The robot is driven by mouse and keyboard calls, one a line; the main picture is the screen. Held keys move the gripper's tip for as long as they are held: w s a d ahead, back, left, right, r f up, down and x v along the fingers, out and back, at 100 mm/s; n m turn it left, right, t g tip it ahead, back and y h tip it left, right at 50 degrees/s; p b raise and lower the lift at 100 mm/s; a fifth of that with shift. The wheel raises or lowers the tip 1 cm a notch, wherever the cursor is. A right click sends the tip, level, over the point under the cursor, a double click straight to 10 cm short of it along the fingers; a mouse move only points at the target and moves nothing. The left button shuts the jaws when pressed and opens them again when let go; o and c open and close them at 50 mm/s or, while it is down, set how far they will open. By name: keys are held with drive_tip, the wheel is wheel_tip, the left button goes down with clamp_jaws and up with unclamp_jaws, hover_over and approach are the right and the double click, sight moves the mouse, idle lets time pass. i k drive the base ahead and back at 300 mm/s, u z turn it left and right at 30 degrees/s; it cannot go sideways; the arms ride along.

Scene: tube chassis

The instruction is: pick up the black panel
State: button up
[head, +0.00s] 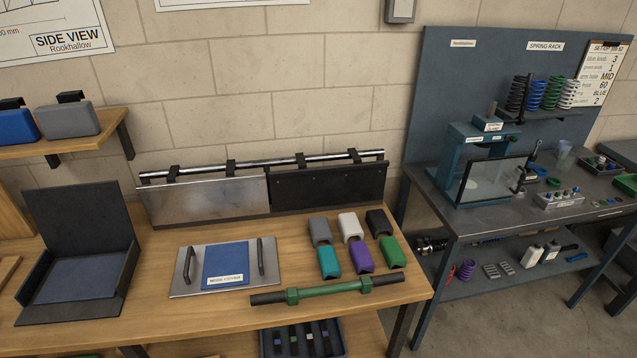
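The black panel (330,187) is a long, flat, dark plate standing upright at the back of the wooden workbench, against the block wall. It sits side by side with a silver panel (208,197) on its left. A chrome tube (260,165) with several black brackets runs along above both panels. My gripper is not in view.
On the wooden bench (190,316) are a black open case (80,250), a plate with two handles (183,262), several coloured blocks (329,262) and a green-and-black bar (330,290). A blue-grey bench (450,205) with a spring rack stands to the right, past a gap.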

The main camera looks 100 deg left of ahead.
sight(301, 188)
drive_tip(key=u, duration=0.7)
drive_tip(key=k, duration=0.15)
drive_tip(key=u, duration=2.7)
drive_tip(key=i, duration=0.6)
